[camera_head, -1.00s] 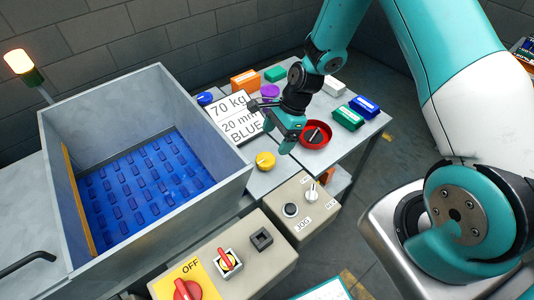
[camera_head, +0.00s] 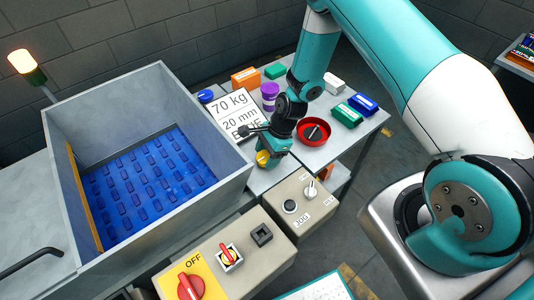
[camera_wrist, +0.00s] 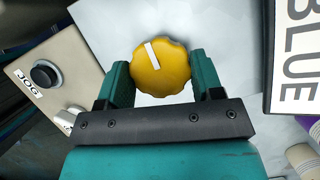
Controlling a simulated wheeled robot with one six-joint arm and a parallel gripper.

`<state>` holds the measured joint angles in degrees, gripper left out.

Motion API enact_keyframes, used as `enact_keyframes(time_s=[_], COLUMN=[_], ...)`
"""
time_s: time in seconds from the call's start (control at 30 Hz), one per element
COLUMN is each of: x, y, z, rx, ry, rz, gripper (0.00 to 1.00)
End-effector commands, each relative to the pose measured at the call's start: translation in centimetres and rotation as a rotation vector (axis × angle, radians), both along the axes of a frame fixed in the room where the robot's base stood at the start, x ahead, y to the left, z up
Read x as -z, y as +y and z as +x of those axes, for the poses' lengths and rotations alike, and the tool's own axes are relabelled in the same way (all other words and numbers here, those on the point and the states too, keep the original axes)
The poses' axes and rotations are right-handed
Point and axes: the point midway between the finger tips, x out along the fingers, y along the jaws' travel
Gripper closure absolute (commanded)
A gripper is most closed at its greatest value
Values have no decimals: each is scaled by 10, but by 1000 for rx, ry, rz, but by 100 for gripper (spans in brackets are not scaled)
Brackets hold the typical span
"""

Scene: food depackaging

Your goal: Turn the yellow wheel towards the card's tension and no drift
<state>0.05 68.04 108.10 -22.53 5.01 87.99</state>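The yellow wheel (camera_wrist: 160,68) is a scalloped knob with a white pointer line on top. In the wrist view the line points up and slightly left. My gripper (camera_wrist: 163,75) has its two teal fingers apart, one on each side of the wheel's near part; I cannot tell whether they touch it. In the head view my gripper (camera_head: 267,155) is over the wheel (camera_head: 262,159), partly hiding it. The white card (camera_head: 232,108) reads 70 kg, 20 mm and, partly covered by my gripper, BLUE. It also shows in the wrist view (camera_wrist: 270,60).
A JOG control box (camera_head: 296,206) and a panel with a red OFF switch (camera_head: 190,286) lie in front. A grey bin (camera_head: 205,190) stands left.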

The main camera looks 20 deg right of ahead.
Motion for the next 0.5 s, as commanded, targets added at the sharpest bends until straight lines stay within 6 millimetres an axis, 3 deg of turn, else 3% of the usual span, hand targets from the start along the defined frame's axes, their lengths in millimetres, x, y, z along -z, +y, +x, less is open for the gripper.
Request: enact_keyframes(time_s=[0.5], x=[1], y=[0], z=[1], rx=[-100], ry=[-1], rz=[0], gripper=[63])
